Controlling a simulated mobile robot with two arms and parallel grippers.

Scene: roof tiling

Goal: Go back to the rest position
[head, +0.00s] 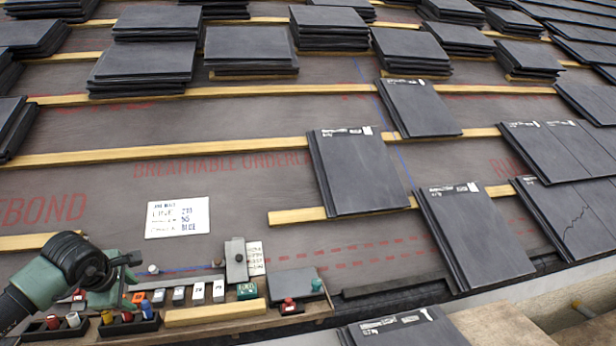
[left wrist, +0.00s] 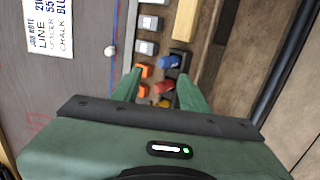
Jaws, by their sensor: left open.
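My left gripper (head: 124,286) is at the lower left in the head view, over the near end of the tool ledge. In the left wrist view its two green fingers (left wrist: 160,88) are apart with nothing held between them. Below and between the fingers lie a blue-capped item (left wrist: 168,62), orange blocks and a red item, on the ledge and in a small black tray. I cannot tell how high the fingers are above them. My right gripper is in neither view.
The ledge carries a row of small blocks (head: 197,293), a wooden strip (head: 215,313) and a dark plate (head: 291,283). A white note card (head: 177,217) lies on the underlay. Wooden battens (head: 160,153) cross the roof. Slate tiles (head: 358,172) lie at right, and tile stacks (head: 142,65) at the back.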

